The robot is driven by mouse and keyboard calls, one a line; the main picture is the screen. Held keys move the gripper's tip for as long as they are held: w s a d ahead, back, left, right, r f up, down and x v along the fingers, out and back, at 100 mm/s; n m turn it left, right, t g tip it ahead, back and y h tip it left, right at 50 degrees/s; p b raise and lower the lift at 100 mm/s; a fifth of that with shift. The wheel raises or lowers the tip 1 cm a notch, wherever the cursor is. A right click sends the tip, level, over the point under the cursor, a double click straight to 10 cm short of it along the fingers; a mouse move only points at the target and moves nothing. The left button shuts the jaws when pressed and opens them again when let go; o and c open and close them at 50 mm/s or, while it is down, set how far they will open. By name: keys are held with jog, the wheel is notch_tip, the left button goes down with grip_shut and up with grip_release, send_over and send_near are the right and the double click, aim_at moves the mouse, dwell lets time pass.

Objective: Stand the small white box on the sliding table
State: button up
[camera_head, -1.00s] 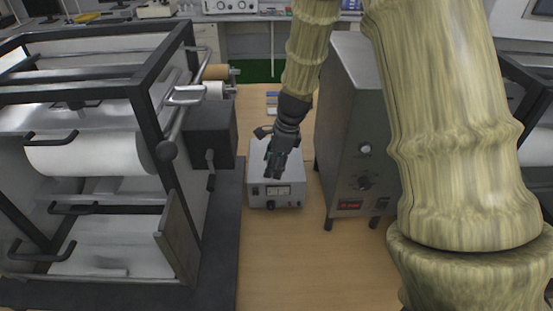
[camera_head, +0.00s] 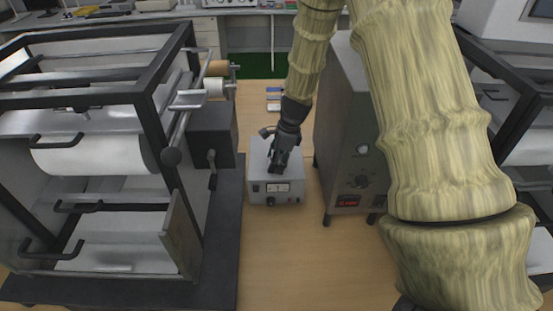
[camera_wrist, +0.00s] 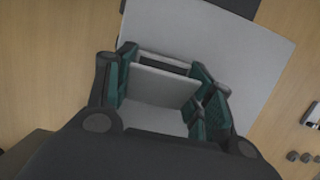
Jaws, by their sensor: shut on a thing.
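My gripper (camera_head: 277,165) is over the top of a light grey instrument box with a meter (camera_head: 270,190) in the head view. In the wrist view my gripper (camera_wrist: 165,78) has its teal-padded fingers on either side of a small white box (camera_wrist: 160,85) and is shut on it. The small white box is held above or against the grey instrument box's top (camera_wrist: 245,60); I cannot tell whether it touches. In the head view the small white box is hidden by the gripper. I cannot tell which surface is the sliding table.
A large framed machine with a white roll (camera_head: 95,155) stands at the left. A tall grey cabinet with a dial (camera_head: 345,120) stands close at the right. Bare wooden table (camera_head: 285,250) lies in front. Small blue items (camera_head: 273,92) lie behind.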

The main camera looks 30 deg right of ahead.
jog(key=o, duration=1.1)
jog(key=shift+f, duration=0.15)
